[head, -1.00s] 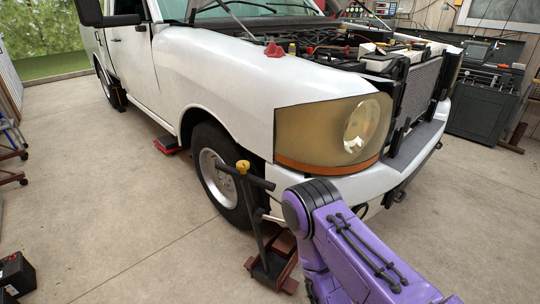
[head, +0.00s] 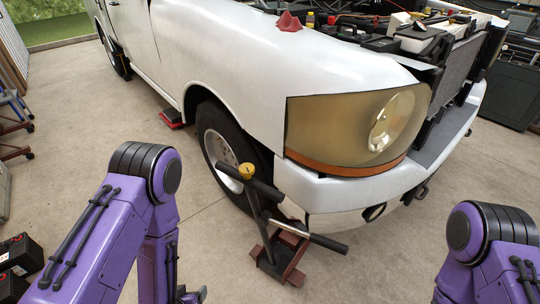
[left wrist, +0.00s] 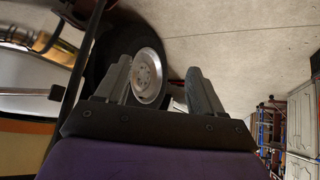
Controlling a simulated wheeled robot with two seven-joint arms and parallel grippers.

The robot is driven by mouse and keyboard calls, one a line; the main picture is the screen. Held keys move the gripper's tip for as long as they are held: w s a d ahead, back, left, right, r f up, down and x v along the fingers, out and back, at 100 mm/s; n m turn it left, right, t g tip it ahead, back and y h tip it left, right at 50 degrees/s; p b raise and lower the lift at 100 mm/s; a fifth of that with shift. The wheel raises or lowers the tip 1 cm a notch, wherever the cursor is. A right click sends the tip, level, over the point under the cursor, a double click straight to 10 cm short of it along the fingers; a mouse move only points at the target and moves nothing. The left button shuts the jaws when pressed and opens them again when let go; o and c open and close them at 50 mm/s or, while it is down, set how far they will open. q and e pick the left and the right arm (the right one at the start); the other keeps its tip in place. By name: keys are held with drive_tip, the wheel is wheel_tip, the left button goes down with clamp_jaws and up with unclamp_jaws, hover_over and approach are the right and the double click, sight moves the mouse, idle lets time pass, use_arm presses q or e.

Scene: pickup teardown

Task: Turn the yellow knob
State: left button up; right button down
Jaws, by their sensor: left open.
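The yellow knob (head: 247,170) sits on the dark T-handled jack stand (head: 262,225) beside the truck's front wheel, in the head view. My left gripper (head: 190,296) shows only partly at the bottom edge of the head view, below and left of the knob and apart from it. In the left wrist view its two fingers (left wrist: 158,80) are spread and empty, with the wheel beyond them. A yellow cylinder (left wrist: 55,46) shows at the upper left there; I cannot tell whether it is the knob. My right gripper is out of view; only my right arm shows.
The white truck (head: 230,60) with its hood open fills the upper middle, its headlight (head: 350,125) just right of the stand. A red stand (head: 172,118) is farther back. Black boxes (head: 20,255) lie at the left edge. The floor between is clear.

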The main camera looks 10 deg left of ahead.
use_arm(q)
drive_tip(key=w+d+r+m+t+h+p, duration=0.35)
drive_tip(key=w+r+m+t+h, duration=0.2)
drive_tip(key=w+r, duration=0.85)
drive_tip(key=m+t+h+p, duration=0.1)
drive_tip(key=m+t+h, duration=0.2)
drive_tip(key=m+h, duration=0.1)
approach(246, 168)
drive_tip(key=p+x, duration=0.4)
drive_tip(key=x, duration=0.6)
drive_tip(key=shift+w, duration=0.2)
drive_tip(key=c, duration=1)
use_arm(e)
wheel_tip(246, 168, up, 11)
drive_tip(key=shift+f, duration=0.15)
